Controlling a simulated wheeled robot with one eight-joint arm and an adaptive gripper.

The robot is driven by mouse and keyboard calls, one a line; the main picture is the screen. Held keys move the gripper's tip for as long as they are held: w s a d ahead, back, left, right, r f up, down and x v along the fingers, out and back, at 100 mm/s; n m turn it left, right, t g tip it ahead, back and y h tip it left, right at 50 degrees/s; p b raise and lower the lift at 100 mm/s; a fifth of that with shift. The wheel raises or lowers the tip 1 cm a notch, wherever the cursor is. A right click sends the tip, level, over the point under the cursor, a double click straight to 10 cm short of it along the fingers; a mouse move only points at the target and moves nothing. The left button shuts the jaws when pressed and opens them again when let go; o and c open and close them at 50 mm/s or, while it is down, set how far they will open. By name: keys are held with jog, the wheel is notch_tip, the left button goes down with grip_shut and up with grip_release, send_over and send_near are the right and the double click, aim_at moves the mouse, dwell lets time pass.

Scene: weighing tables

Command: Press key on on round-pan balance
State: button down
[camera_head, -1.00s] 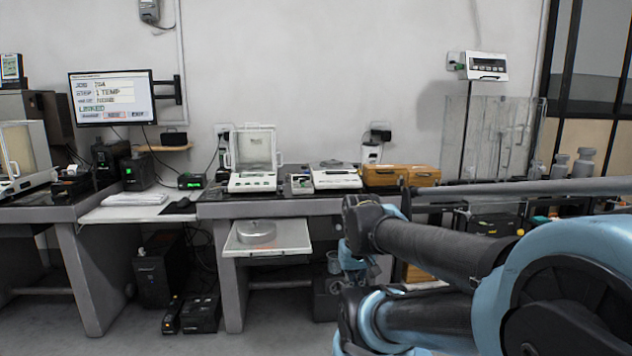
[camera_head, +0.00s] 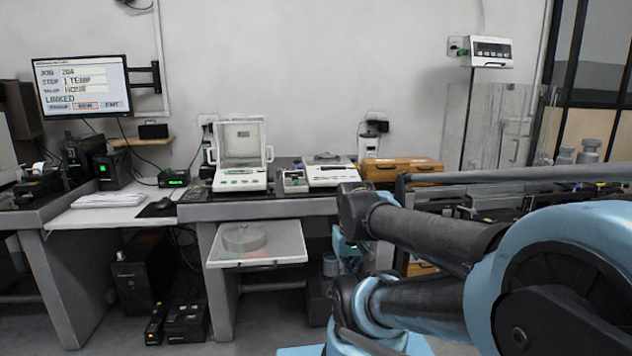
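The round-pan balance (camera_head: 331,173) stands on the dark table top at the middle of the view. It is white and low, with a round pan on top and a sloped front panel. Its keys are too small to tell apart, and I cannot read any display on it. My arm crosses the lower right of the view, and its dark link reaches up close to the balance's front right corner in the picture. I cannot make out my gripper's fingers in this view.
A white balance with a clear draft shield (camera_head: 240,178) stands to the left, with a small device (camera_head: 294,181) between. Wooden boxes (camera_head: 400,170) stand to the right. A pulled-out shelf (camera_head: 258,262) juts below the table. A monitor (camera_head: 82,87) hangs at left.

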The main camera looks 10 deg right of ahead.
notch_tip(320, 180, up, 22)
jog(key=m+t+y, duration=0.1)
jog(key=m+t, duration=0.7)
jog(key=t, duration=0.2)
send_over(316, 178)
jog(key=s+d, duration=0.1)
jog(key=s, duration=0.2)
jog(key=shift+s+d, duration=0.1)
jog(key=shift+s, duration=0.1)
jog(key=shift+w+f, duration=0.4)
jog(key=shift+f, duration=1)
jog(key=shift+w+f, duration=0.45)
jog(key=shift+f, duration=0.95)
jog(key=shift+w+f, duration=0.4)
jog(key=shift+f, duration=1)
jog(key=shift+w+f, duration=0.1)
jog(key=shift+f, duration=0.2)
